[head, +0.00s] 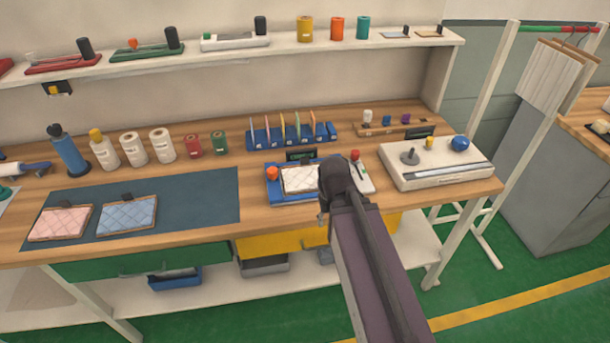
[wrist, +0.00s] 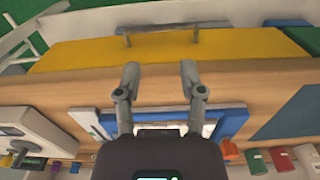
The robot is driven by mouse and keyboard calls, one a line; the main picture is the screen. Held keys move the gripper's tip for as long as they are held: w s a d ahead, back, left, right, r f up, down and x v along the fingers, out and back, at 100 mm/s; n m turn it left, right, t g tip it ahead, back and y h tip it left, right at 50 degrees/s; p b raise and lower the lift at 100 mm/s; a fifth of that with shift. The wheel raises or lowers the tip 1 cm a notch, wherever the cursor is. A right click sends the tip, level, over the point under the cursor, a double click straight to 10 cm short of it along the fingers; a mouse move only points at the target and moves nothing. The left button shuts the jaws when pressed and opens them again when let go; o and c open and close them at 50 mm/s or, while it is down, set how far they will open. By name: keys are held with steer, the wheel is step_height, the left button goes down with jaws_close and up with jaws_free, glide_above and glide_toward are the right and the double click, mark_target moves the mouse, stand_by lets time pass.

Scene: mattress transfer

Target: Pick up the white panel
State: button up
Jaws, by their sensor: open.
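The white panel (head: 299,179) is quilted and lies on a blue fixture (head: 275,194) near the front of the wooden bench. The wrist of my arm covers its right end in the head view. In the wrist view only part of the white panel (wrist: 160,126) shows, between the finger bases and above the gripper body. My gripper (wrist: 159,82) is open, with its two fingers apart and nothing between the tips. The tips appear over the bench's front edge. I cannot tell the height of the fingers above the bench.
Pink (head: 60,222) and blue (head: 127,214) quilted panels lie on a dark mat (head: 200,195) at left. A white device with a blue knob (head: 435,165) stands right of the fixture. A yellow drawer (head: 280,243) is below the bench edge. Spools and a divider rack (head: 290,135) stand behind.

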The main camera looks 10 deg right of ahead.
steer(key=shift+a, duration=0.4)
steer(key=w+r+m+p, duration=0.3)
steer(key=w+m, duration=0.3)
steer(key=w, duration=0.3)
steer(key=w+a+r+m+p, duration=0.1)
steer(key=w+r+m+p, duration=0.3)
steer(key=w, duration=0.6)
steer(key=w+r+m+p, duration=0.4)
steer(key=w+m, duration=0.3)
steer(key=w, duration=0.3)
steer(key=shift+w+a+r+m, duration=0.15)
steer(key=shift+a+r+m, duration=0.1)
steer(key=shift+m, duration=0.15)
steer(key=shift+f, duration=0.1)
step_height(320, 180, down, 8)
steer(key=b, duration=0.8)
steer(key=shift+f, duration=0.25)
